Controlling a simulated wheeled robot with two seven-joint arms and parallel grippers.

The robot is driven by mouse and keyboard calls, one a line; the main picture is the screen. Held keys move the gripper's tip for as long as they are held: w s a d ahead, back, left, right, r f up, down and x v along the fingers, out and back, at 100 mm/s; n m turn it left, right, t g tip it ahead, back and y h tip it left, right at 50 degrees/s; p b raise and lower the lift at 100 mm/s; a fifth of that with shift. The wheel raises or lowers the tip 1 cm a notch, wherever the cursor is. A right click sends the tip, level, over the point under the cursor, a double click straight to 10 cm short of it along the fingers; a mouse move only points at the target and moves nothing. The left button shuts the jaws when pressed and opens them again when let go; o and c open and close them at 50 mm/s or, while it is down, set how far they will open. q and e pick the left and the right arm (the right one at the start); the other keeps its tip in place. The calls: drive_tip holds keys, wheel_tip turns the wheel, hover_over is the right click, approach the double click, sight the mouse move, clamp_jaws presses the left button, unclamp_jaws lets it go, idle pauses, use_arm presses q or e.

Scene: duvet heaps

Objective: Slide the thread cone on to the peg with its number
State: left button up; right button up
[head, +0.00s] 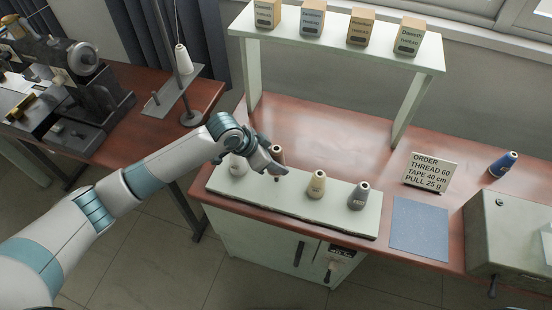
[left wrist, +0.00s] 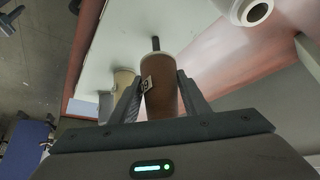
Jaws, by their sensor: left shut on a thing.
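My left gripper (head: 272,163) is shut on a brown thread cone (head: 278,153), above the pale peg board (head: 230,187). In the left wrist view, the gripper's fingers (left wrist: 160,98) stand on both sides of the brown cone (left wrist: 161,80). On the board are a white cone (head: 238,166) to the left, and a cream cone (head: 316,185) and a grey cone (head: 358,196) to the right.
An order card (head: 431,172) reads thread 60, tape 40 cm, pull 25 g. A blue-grey mat (head: 419,228) and a metal box (head: 510,235) lie right of the board. A shelf (head: 340,44) holds several boxes behind.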

sight(276, 181)
use_arm(q)
drive_tip(key=shift+f+p, duration=0.1)
drive_tip(key=shift+p, duration=0.85)
idle(2.1)
drive_tip(key=shift+f+b, duration=1.45)
drive_tip(key=shift+f, duration=1.6)
idle(0.3)
drive_tip(key=o, duration=1.2)
drive_tip(key=shift+o, duration=0.2)
drive_tip(key=b+v, duration=0.4)
drive_tip(key=v, duration=1.3)
drive_tip(key=shift+r, duration=0.2)
